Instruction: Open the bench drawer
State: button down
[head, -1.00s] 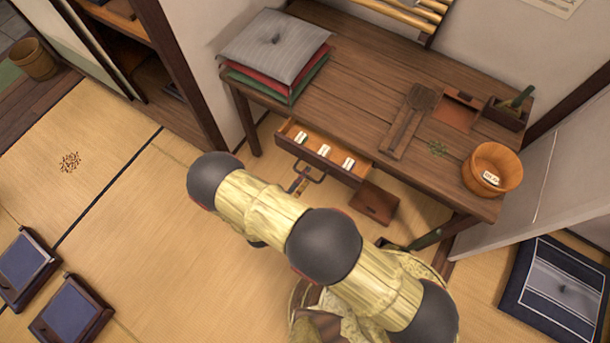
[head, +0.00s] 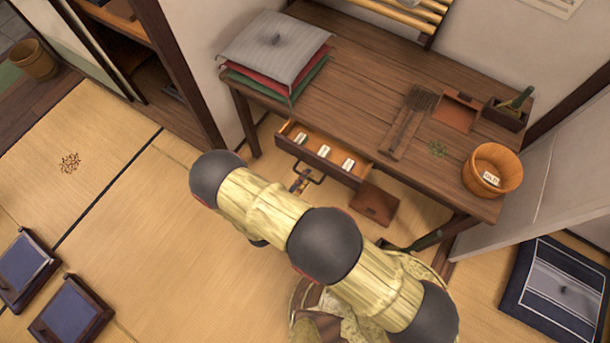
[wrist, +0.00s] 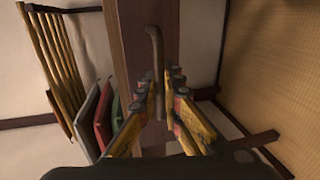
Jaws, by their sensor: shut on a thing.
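The bench drawer (head: 318,166) under the wooden bench (head: 350,75) stands pulled partly out. Its inside shows, with 3 small pale pieces (head: 323,151) lying in it. The drawer's dark bar handle (head: 317,181) is on its front. My gripper (head: 301,183) is at the left part of this handle, partly hidden by my arm in the head view. In the wrist view, the fingers of my gripper (wrist: 163,87) are shut on the handle (wrist: 155,50), with the drawer front (wrist: 128,60) behind it.
Stacked cushions (head: 275,45), a slatted scoop (head: 408,122), a small tray (head: 457,111), a dark box (head: 508,113) and a wooden tub (head: 492,170) stand on the bench. The tatami (head: 130,240) at left is mostly clear.

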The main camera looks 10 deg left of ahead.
dwell(0.6)
jog(key=shift+f+v, duration=0.25)
jog(key=shift+v, duration=0.85)
jog(key=c, duration=2)
grip_release()
jog(key=shift+o, duration=0.2)
jog(key=shift+s+a, duration=0.1)
jog(key=v, duration=0.7)
jog(key=shift+s, duration=0.2)
